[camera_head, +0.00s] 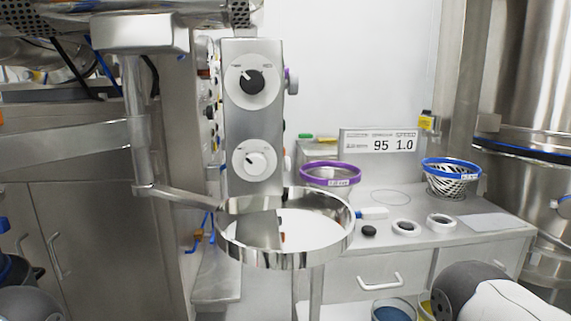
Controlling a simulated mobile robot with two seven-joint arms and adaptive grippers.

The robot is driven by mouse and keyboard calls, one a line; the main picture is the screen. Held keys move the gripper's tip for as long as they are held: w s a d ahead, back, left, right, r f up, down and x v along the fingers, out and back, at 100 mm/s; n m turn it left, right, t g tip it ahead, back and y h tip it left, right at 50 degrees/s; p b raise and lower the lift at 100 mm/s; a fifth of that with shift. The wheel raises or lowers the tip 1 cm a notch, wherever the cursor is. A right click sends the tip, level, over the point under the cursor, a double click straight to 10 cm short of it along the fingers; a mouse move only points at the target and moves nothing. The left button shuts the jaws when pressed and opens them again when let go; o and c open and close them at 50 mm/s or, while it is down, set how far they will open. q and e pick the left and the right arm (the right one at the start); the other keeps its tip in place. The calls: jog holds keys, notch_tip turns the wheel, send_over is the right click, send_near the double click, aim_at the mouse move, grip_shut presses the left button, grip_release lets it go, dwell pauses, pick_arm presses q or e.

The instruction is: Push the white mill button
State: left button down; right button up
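A steel control column (238,120) stands left of centre. Its front has a round white dial with a black knob (252,81) above and a smaller dial with a white knob (255,160) below. A grey and purple knob (291,81) sticks out from its right side. I cannot tell which part is the white mill button. Neither gripper shows. Parts of my arms show at the lower left and lower right corners, apart from the column.
A steel ring (285,260) juts out below the column. Behind it, a counter (490,239) bears a purple-rimmed ring (330,174), a blue-rimmed basket (451,178), white rings (405,227) and a display (380,143) reading 95 and 1.0. A steel cabinet (95,235) stands left.

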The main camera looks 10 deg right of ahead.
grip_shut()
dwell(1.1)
